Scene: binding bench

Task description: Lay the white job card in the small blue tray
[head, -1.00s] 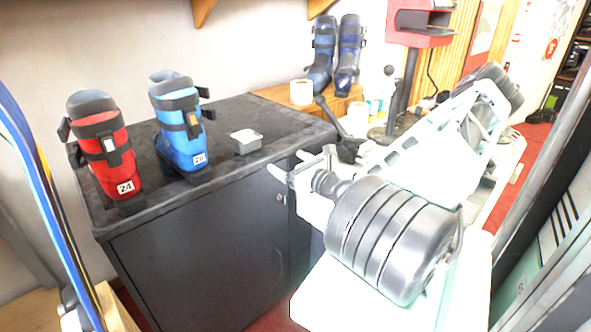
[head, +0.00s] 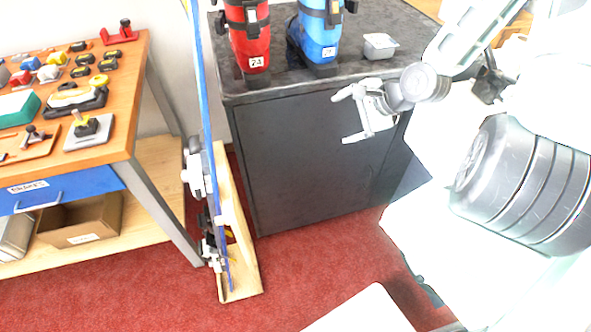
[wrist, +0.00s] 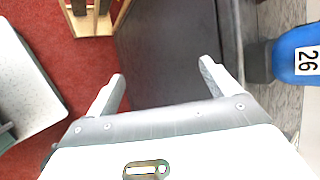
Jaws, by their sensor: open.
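My gripper (head: 343,118) is open and empty, in front of the dark cabinet's front face and below its top edge. In the wrist view its two fingers (wrist: 162,70) stand apart with nothing between them. I cannot make out the white job card in either view. I cannot make out a small blue tray either.
A red boot (head: 249,40) and a blue boot (head: 319,38) stand on the dark cabinet (head: 300,150). A blue ski (head: 207,120) leans between it and a wooden workbench (head: 125,95) at left, which carries several tools and a blue drawer (head: 70,188). Red carpet (head: 320,255) lies open in front.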

